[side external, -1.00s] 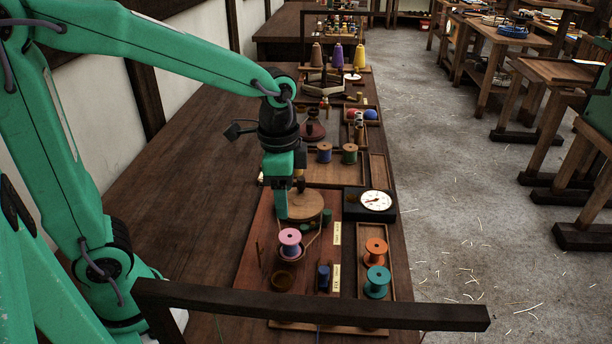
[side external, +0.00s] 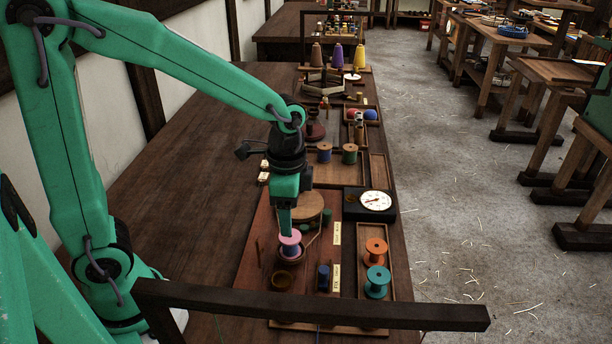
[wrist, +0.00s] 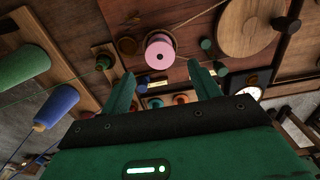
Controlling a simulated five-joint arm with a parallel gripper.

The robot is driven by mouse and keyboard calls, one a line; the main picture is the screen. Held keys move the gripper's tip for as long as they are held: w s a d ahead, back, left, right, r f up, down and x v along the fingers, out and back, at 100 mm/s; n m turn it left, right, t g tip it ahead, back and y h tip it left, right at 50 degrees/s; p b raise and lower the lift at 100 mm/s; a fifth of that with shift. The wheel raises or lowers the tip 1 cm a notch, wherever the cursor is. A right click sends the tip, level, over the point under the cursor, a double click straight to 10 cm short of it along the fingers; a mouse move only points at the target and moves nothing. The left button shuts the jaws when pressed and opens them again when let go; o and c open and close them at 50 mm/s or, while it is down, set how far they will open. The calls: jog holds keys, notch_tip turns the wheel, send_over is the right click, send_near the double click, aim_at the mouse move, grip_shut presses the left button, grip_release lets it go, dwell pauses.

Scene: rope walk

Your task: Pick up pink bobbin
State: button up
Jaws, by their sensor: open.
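The pink bobbin (side external: 291,252) stands upright on the reddish-brown board (side external: 257,225) in the side external view. In the wrist view the pink bobbin (wrist: 160,52) shows its round end and dark centre hole, just beyond and roughly between the fingertips. My gripper (side external: 287,232) points down with its fingers at the bobbin's top, covering part of it. In the wrist view my gripper (wrist: 161,70) has its two green fingers spread wide with nothing held. I cannot tell whether a finger touches the bobbin.
A round wooden disc (side external: 305,207) lies behind the bobbin. A brown cup (side external: 282,281) and a blue spool (side external: 323,278) stand in front. Orange (side external: 376,250) and teal (side external: 377,281) spools and a dial (side external: 375,201) are to the right. A dark bar (side external: 310,308) crosses the foreground.

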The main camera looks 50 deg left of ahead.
jog(key=shift+f, duration=3.7)
jog(key=c, duration=0.7)
jog(key=shift+r, duration=0.1)
jog(key=shift+r, duration=3.95)
jog(key=shift+w, duration=0.15)
